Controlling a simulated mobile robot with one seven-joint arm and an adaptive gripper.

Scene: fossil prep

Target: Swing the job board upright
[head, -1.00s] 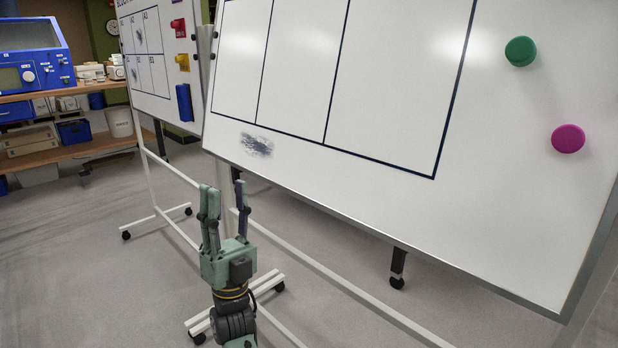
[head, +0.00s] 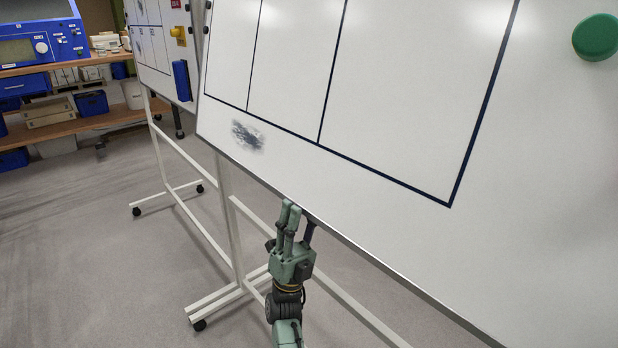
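The job board (head: 400,100) is a large white panel with dark ruled columns and a grey smudge. It leans at a tilt on a white wheeled stand (head: 228,215) and runs out of view at the right and top. My gripper (head: 299,218) is at the board's lower edge, left of its middle.
A green round magnet (head: 596,37) is on the board at the upper right. A second whiteboard (head: 155,50) with a blue eraser (head: 182,80) stands behind at left. Wooden shelves (head: 70,128) with a blue machine (head: 40,40) are at far left. The grey floor (head: 90,220) at left is clear.

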